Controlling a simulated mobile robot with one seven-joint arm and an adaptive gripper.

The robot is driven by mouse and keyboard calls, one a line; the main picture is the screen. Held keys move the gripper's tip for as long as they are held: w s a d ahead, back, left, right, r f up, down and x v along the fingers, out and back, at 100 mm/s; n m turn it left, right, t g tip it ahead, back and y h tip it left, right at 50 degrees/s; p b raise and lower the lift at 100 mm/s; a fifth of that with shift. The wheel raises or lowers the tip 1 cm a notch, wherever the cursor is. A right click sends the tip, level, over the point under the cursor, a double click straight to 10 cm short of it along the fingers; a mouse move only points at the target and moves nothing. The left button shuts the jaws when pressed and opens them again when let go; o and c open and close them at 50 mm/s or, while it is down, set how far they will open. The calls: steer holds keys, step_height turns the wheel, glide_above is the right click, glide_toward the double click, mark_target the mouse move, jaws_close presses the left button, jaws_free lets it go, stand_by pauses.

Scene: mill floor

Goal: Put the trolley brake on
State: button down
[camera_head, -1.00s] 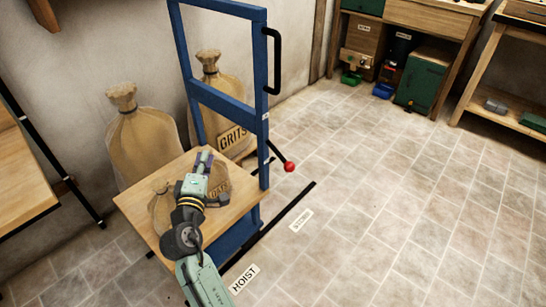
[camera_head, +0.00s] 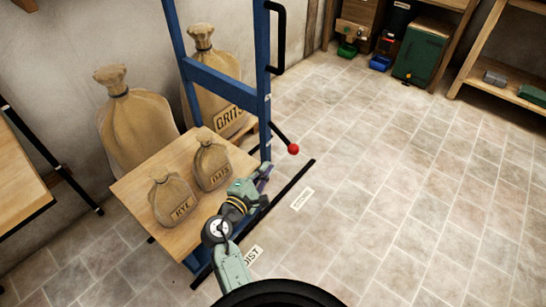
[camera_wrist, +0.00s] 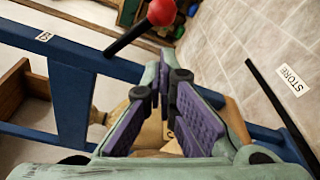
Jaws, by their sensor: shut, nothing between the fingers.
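The trolley has a blue frame (camera_head: 262,110) and a wooden deck (camera_head: 150,182); it stands near the wall. The knob also shows at the top of the wrist view (camera_wrist: 161,12). My gripper (camera_head: 264,173) is shut and empty, beside the deck's right edge, below and left of the knob and apart from it. Its purple finger pads (camera_wrist: 165,110) show in the wrist view.
Small sacks marked RYE (camera_head: 173,202) and OATS (camera_head: 211,163) stand on the deck. Larger sacks, one marked GRITS (camera_head: 215,85), stand behind. A black floor line (camera_head: 290,190) and a label (camera_head: 302,199) lie right of the trolley. Open tiled floor (camera_head: 400,190) extends right.

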mark_target(283, 137)
steer(key=p+x, duration=0.1)
steer(key=x, duration=0.8)
steer(key=shift+w, duration=0.2)
steer(key=shift+d+r+p, duration=0.1)
steer(key=shift+p, duration=0.25)
steer(key=shift+s+d+r+n+p, duration=0.1)
steer(key=shift+d+r+n+p, duration=0.05)
steer(key=shift+n+p, duration=0.2)
